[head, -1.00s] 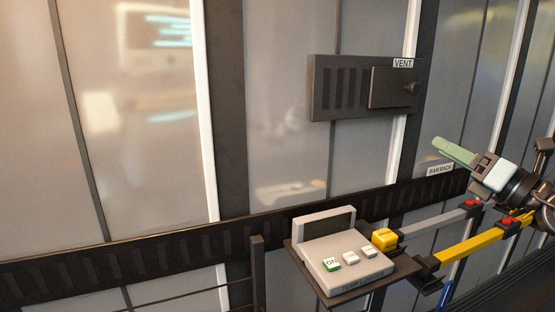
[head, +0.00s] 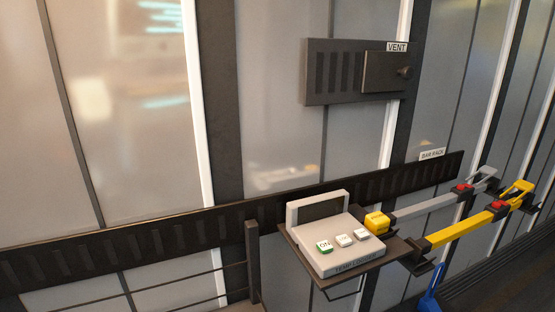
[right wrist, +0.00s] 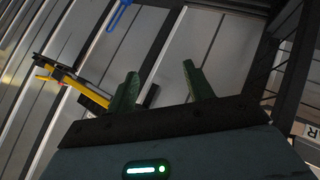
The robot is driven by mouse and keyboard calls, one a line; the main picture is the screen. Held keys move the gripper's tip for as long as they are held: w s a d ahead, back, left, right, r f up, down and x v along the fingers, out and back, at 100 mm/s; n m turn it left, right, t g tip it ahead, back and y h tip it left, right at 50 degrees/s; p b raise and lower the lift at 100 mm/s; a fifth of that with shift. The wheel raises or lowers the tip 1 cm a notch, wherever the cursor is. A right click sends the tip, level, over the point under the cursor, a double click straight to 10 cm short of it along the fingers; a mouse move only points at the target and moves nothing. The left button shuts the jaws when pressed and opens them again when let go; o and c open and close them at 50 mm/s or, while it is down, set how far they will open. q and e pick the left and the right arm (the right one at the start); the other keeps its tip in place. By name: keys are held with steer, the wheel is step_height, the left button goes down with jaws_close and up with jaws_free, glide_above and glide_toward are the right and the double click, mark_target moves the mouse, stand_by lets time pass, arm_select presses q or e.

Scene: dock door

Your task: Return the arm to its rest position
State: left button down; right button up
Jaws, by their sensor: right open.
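My right gripper (right wrist: 160,88) shows in the right wrist view with its two green fingers apart and nothing between them. In that view it is clear of the wall and the bars. No gripper or arm shows in the head view now. My left gripper is in neither current view.
A grey bar (head: 425,207) and yellow bar (head: 465,230) rest on the rack. A vent panel (head: 335,75) is above. A blue tool (head: 430,292) hangs below.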

steer(key=s+a+f+m+g+y, duration=0.1)
steer(key=s+a+f+g, duration=0.15)
steer(key=s, duration=0.55)
steer(key=s+a+f+m+g+y, duration=0.1)
steer(key=s+a+f+g+y, duration=0.2)
steer(key=s, duration=0.6)
steer(key=s+a+f+m+g, duration=0.1)
steer(key=s+a+m+g, duration=0.2)
steer(key=s, duration=0.5)
arm_select(q)
steer(key=w+r+t+p, duration=0.1)
steer(key=w+r+p, duration=0.2)
steer(key=r, duration=0.1)
steer(key=shift+w+a+r, duration=0.3)
steer(key=shift+r, duration=0.1)
arm_select(e)
steer(key=w+a+f+t, duration=0.1)
steer(key=w+f+t, duration=0.1)
steer(key=w+t, duration=0.2)
steer(key=w+a+f+n+t+y, duration=0.1)
steer(key=w+f+t, duration=0.1)
steer(key=w+t, duration=0.1)
steer(key=shift+w+a+f+n+t, duration=0.25)
steer(key=shift+w+a+n+t, duration=0.1)
steer(key=shift+w, duration=0.5)
arm_select(q)
steer(key=shift+d, duration=0.2)
steer(key=shift+a, duration=0.2)
arm_select(e)
steer(key=shift+c, duration=0.3)
